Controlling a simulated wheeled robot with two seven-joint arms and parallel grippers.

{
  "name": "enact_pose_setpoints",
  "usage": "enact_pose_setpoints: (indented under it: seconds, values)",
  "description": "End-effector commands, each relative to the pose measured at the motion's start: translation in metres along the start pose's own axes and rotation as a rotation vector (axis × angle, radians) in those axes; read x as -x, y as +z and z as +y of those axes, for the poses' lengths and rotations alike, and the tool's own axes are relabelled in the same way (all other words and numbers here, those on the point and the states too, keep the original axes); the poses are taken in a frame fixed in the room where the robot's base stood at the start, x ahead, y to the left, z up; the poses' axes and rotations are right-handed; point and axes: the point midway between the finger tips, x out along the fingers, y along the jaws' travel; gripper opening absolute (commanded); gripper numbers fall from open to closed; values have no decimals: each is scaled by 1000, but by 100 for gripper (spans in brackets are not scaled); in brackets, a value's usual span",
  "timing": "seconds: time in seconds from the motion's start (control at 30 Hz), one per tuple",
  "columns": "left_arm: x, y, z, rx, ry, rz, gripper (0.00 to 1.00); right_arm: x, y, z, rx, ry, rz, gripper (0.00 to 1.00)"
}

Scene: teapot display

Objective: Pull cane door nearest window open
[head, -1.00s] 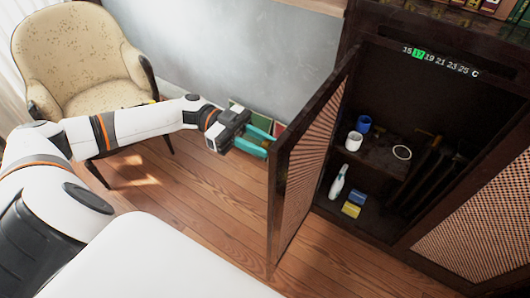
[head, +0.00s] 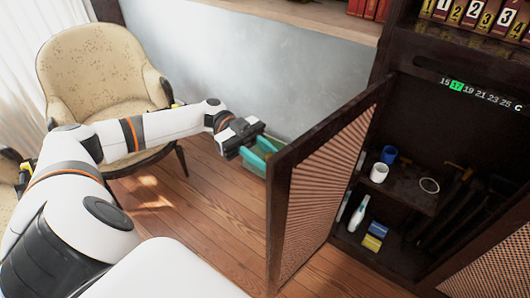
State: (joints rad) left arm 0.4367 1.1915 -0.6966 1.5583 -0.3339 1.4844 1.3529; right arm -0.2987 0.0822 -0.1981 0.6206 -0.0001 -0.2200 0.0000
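The cane door (head: 323,192) has a dark wooden frame and a woven cane panel. It stands swung wide open from the dark cabinet, its free edge toward me. My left gripper (head: 260,154) is left of the door, by its upper free corner. Its two teal fingers are spread apart with nothing seen between them. The fingertips reach the door's edge, and I cannot tell whether they touch it. A second cane door (head: 495,272) shows at the lower right, partly out of frame. My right gripper is not in view.
Inside the cabinet are a white cup (head: 379,173), a blue cup (head: 389,155), a bottle (head: 359,214) and small blue and yellow boxes (head: 374,236). A cream armchair (head: 100,75) stands at the back left. Wooden floor (head: 205,215) is clear left of the door.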

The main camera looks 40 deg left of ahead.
Motion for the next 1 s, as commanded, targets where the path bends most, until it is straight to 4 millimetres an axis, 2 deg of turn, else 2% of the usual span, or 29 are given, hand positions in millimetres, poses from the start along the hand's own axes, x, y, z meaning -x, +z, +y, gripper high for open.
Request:
enact_pose_setpoints:
  seconds: [0.03, 0.1, 0.33, 0.47, 0.57, 0.8, 1.0]
  values:
    - [0, 0, 0, 0, 0, -1, 41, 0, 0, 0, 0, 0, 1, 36]
    - [0, 0, 0, -1, 1, -2, 48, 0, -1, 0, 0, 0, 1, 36]
    - [0, 2, 1, -3, 3, -4, 48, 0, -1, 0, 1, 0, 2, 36]
    - [8, 0, 2, -3, 5, -3, 48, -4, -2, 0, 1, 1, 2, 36]
    - [24, -2, 2, -3, 7, -2, 48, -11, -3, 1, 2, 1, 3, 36]
    - [76, -3, 2, -5, 8, -3, 48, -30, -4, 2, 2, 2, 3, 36]
    - [108, -1, 1, -4, 5, -3, 48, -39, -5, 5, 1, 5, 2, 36]
